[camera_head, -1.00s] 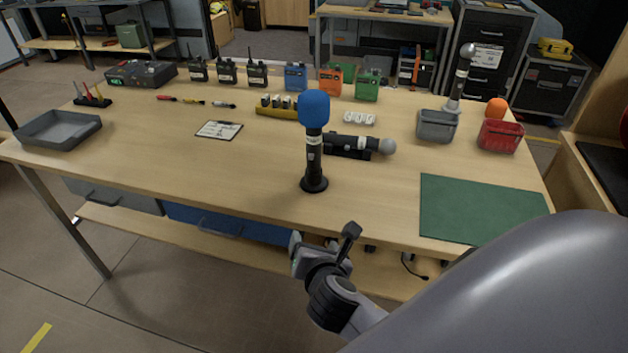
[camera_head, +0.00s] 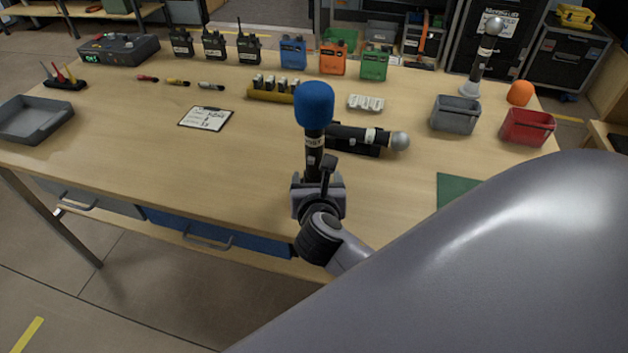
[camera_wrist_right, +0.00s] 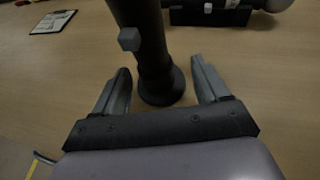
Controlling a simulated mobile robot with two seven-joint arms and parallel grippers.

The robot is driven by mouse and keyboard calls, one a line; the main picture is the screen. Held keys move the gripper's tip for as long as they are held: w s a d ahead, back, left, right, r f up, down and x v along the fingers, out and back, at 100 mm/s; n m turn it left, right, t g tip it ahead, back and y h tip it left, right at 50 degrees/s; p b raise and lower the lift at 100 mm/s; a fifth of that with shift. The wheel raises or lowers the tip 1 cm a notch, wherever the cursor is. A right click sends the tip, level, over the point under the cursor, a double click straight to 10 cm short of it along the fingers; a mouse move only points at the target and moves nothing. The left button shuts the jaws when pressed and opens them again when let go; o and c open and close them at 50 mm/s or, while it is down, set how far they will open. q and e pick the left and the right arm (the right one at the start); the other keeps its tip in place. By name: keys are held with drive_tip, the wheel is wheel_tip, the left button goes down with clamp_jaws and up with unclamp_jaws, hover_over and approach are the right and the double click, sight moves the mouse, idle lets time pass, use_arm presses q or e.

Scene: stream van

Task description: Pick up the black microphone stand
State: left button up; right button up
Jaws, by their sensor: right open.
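The black microphone stand (camera_head: 313,172) is upright near the middle of the table's front, holding a microphone with a blue foam top (camera_head: 314,104). Its round base is hidden behind my gripper in the head view. In the right wrist view, the black pole and round base (camera_wrist_right: 162,88) show between the two fingers. My right gripper (camera_head: 319,188) is open and in front of the stand's lower part. In the wrist view the fingers (camera_wrist_right: 160,72) are apart on either side of the stand, with no clear contact. My left gripper is not in view.
A second microphone (camera_head: 365,137) lies in a black cradle just right of the stand. A clipboard (camera_head: 206,118), yellow rack (camera_head: 272,92), grey bin (camera_head: 455,115) and red bin (camera_head: 527,128) are farther off. A green mat (camera_head: 457,188) is at right.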

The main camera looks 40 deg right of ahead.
drive_tip(key=x, duration=0.5)
drive_tip(key=shift+w+a, duration=0.1)
drive_tip(key=shift+a, duration=0.1)
drive_tip(key=shift+r, duration=0.1)
drive_tip(key=shift+c, duration=0.3)
drive_tip(key=c, duration=1.1)
drive_tip(key=shift+r, duration=0.15)
